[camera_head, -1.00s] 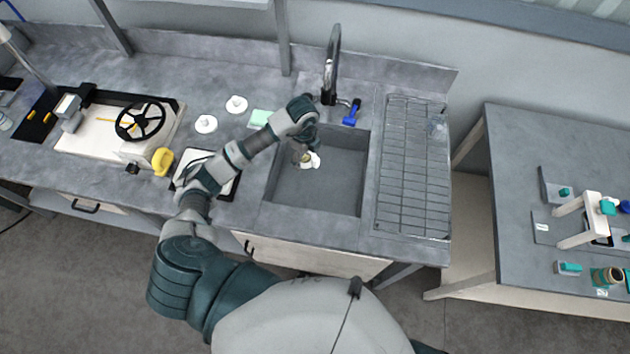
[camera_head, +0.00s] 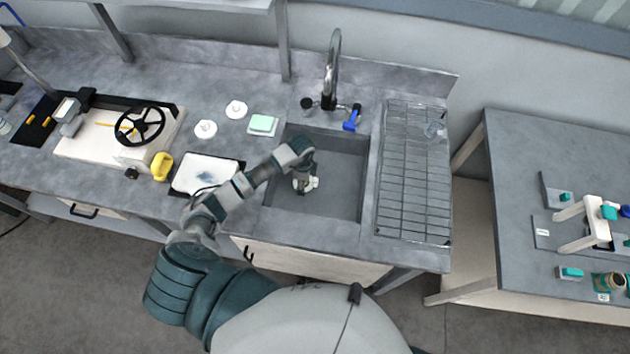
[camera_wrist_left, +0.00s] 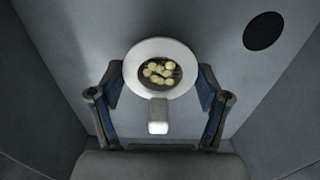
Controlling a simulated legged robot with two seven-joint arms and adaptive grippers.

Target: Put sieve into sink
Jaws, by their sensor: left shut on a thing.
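The white round sieve (camera_wrist_left: 187,57) has a short handle and holds several pale yellow pieces in its dark middle. It is between the fingers of my left gripper (camera_wrist_left: 160,80), which is shut on it. In the head view the sieve (camera_head: 313,183) shows as a small white shape beside my left gripper (camera_head: 304,182), within the outline of the grey sink (camera_head: 343,178). The wrist view shows sink walls around it and a dark round drain (camera_wrist_left: 264,31) at the upper right. I cannot tell whether the sieve touches the sink floor. My right gripper is not in view.
The faucet (camera_head: 332,75) and a blue item (camera_head: 351,120) stand behind the sink. A wire drying rack (camera_head: 412,180) lies to its right. A white tray (camera_head: 190,175), a green sponge (camera_head: 262,124) and two white discs (camera_head: 205,129) lie to its left.

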